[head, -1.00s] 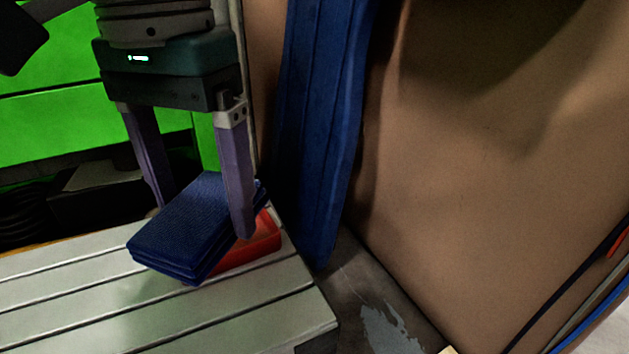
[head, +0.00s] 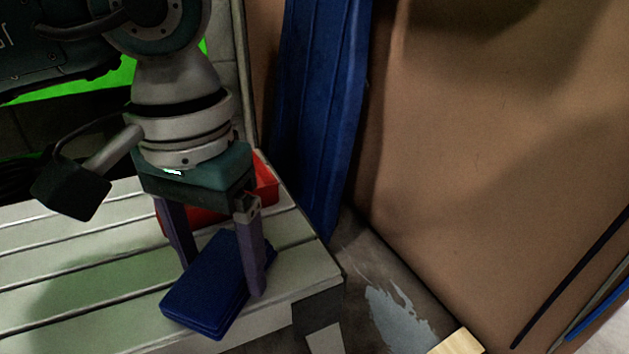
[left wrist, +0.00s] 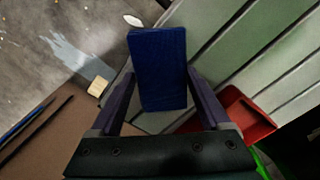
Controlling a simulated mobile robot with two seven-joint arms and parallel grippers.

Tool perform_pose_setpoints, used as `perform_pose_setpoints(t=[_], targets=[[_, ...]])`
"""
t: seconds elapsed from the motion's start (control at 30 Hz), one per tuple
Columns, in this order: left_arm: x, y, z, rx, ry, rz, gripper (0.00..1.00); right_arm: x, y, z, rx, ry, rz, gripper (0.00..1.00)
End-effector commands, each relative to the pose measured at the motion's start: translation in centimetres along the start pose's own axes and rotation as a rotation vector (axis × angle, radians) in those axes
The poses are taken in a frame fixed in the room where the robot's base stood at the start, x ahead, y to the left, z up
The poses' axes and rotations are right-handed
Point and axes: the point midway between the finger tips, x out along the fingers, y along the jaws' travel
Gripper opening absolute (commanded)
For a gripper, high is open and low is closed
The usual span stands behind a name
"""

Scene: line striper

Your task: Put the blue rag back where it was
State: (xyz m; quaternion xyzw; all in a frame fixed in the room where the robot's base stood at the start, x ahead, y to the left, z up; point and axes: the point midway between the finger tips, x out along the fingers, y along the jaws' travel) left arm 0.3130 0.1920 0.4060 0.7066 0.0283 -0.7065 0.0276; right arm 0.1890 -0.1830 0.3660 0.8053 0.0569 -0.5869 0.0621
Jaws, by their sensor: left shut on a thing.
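The blue rag (head: 207,287) is a folded, flat, dark blue stack. My left gripper (head: 223,278) points down with one finger on each side of the rag and is shut on it. The rag is over the front right corner of the pale slatted bench (head: 95,290); I cannot tell whether it touches the slats. In the left wrist view the rag (left wrist: 160,60) lies between the two fingers. A red tray (head: 266,180) stands on the bench behind my gripper, which partly hides it. The tray also shows in the left wrist view (left wrist: 252,118). My right gripper is not in view.
A long blue cloth (head: 320,110) hangs behind the bench's right end, beside a large brown panel (head: 500,150). A small wooden block (head: 458,343) lies on the floor at the bottom. The bench's left part is clear.

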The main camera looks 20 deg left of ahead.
Motion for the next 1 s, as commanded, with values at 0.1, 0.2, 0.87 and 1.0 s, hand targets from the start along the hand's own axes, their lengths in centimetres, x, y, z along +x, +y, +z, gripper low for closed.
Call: perform_pose_setpoints(t=[0.1, 0.2, 0.87, 1.0], targets=[[-0.1, 0.0, 0.0, 0.000, 0.001, 0.000, 0.36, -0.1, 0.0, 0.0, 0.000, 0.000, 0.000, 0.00], [0.2, 0.0, 0.0, 0.001, 0.001, 0.000, 0.36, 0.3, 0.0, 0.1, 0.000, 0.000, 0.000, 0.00], [-2.5, 0.0, -0.1, 0.002, 0.002, 0.001, 1.00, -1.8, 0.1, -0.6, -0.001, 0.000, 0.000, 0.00], [-6.0, 0.0, -0.1, 0.000, 0.002, 0.000, 1.00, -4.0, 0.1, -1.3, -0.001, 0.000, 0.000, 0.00]])
